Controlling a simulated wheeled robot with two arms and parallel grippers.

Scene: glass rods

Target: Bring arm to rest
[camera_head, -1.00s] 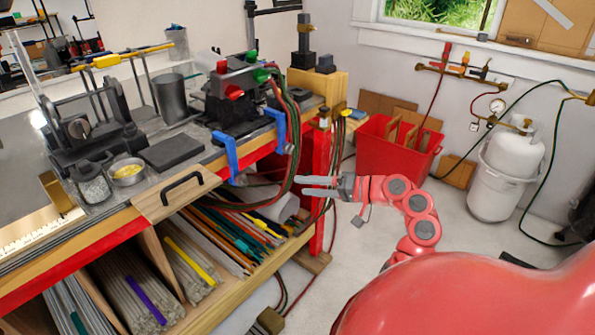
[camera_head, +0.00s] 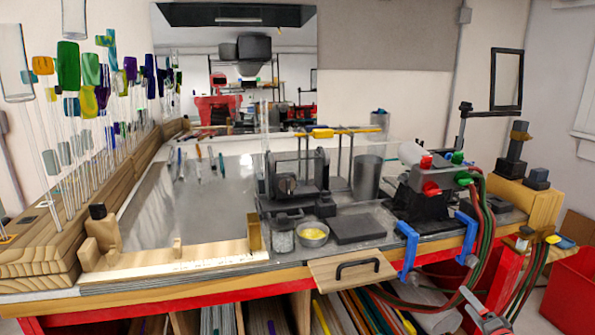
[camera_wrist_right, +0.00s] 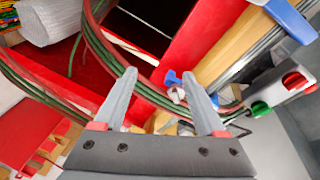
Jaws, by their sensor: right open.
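My right gripper (camera_head: 468,297) shows at the lower right of the head view, in front of the bench's right end, with only the hand and a bit of red arm in sight. In the right wrist view its two grey fingers (camera_wrist_right: 159,75) are apart with nothing held between them. Green and red hoses (camera_wrist_right: 138,88) pass behind the fingers, and a red bench leg (camera_wrist_right: 205,40) stands beyond; I cannot tell whether anything touches. My left gripper is not in view.
The workbench (camera_head: 200,292) fills the middle, with a torch (camera_head: 432,190), blue clamps (camera_head: 407,250) and hanging hoses (camera_head: 485,225) at its right end. Rods lie on the shelf below. Glass pieces stand in a wooden rack (camera_head: 45,262) at left. A red bin (camera_head: 572,300) is at right.

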